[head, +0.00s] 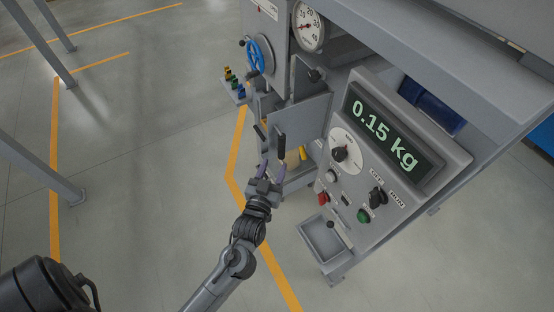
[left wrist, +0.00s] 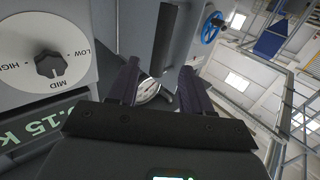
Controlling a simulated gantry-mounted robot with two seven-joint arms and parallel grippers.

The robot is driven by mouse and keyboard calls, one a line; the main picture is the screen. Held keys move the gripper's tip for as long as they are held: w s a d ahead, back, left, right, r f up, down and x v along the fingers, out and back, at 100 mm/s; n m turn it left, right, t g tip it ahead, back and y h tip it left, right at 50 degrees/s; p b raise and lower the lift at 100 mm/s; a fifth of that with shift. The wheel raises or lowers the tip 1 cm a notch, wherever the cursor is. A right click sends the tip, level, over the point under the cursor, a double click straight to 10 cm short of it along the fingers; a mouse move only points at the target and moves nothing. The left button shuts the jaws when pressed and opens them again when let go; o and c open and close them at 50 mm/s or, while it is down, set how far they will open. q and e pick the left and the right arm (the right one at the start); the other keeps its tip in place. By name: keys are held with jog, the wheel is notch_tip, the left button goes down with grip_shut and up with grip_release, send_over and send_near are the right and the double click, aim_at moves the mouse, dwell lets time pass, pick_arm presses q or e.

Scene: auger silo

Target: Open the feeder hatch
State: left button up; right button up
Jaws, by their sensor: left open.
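A grey panel (head: 304,114), which looks like the feeder hatch, sits on the machine left of the display console, with an upright black handle (head: 281,146) at its lower left. I cannot tell whether the panel is shut. My left gripper (head: 271,170) is open just below this handle in the head view, its fingers pointing up at the machine. In the left wrist view a dark handle (left wrist: 164,40) stands beyond and between the spread fingertips (left wrist: 158,80). No contact is clear. My right gripper is not in view.
The console (head: 390,140) reads 0.15 kg and carries a dial (head: 344,151), switches and buttons close right of the gripper. A small grey tray (head: 321,238) sticks out below it. A blue handwheel (head: 255,57) and a gauge (head: 308,26) are above.

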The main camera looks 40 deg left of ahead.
pick_arm(q)
jog(key=shift+v, duration=0.85)
jog(key=s+d+m+g+h+p, duration=0.3)
jog(key=s+g, duration=0.3)
jog(key=s, duration=0.4)
jog(key=s+d+m+g+h+p, duration=0.3)
jog(key=s+g, duration=0.4)
jog(key=s, duration=0.3)
jog(key=shift+d+f+h, duration=0.3)
jog(key=shift+d+f, duration=0.05)
jog(key=shift+f, duration=0.1)
jog(key=shift+s+a, duration=0.1)
